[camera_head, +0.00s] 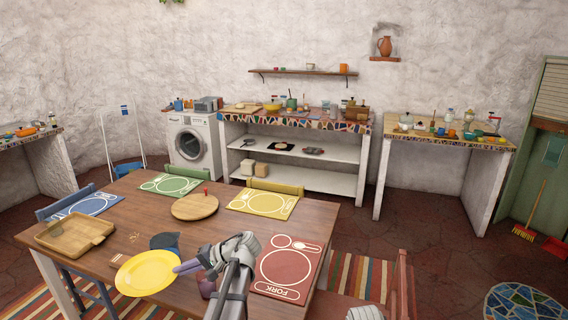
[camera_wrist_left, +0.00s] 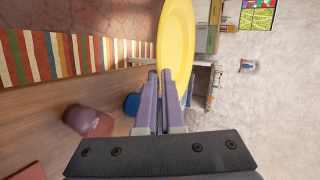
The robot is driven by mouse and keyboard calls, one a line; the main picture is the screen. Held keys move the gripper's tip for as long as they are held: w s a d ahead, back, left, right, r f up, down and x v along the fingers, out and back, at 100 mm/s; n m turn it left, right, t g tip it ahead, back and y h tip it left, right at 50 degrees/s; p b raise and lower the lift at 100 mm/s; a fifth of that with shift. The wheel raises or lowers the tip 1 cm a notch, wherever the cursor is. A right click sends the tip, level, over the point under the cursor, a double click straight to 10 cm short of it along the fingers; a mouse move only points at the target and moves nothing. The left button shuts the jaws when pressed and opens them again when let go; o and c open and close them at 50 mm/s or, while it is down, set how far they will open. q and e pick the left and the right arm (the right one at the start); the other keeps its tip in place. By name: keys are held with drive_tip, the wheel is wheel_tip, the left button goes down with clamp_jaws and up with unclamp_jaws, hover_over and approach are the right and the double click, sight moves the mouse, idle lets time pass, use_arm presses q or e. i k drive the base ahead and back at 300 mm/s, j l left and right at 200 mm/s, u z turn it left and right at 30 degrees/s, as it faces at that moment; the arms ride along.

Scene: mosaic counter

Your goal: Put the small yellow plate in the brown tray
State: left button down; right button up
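The small yellow plate (camera_head: 145,272) is in the purple fingers of my left gripper (camera_head: 188,267), which grip its right rim. The left wrist view shows the yellow plate (camera_wrist_left: 175,35) between the two nearly closed fingers (camera_wrist_left: 163,100). The plate appears to be held above the front left part of the wooden table. The brown tray (camera_head: 75,235) is a shallow rectangle on the table's left side, behind and left of the plate. It looks empty. My right gripper's fingers are not in view.
A dark blue cup (camera_head: 165,241) stands just behind the plate, and a purple cup (camera_head: 207,287) is beside my left gripper. A round wooden board (camera_head: 195,207) lies farther back. Green, yellow, blue and red placemats (camera_head: 284,266) lie around the table.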

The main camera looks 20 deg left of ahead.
sight(83, 237)
drive_tip(key=j, duration=1.3)
drive_tip(key=k+j, duration=0.1)
drive_tip(key=j, duration=2.55)
drive_tip(key=k+j, duration=0.1)
drive_tip(key=j, duration=1.2)
drive_tip(key=i+z, duration=0.05)
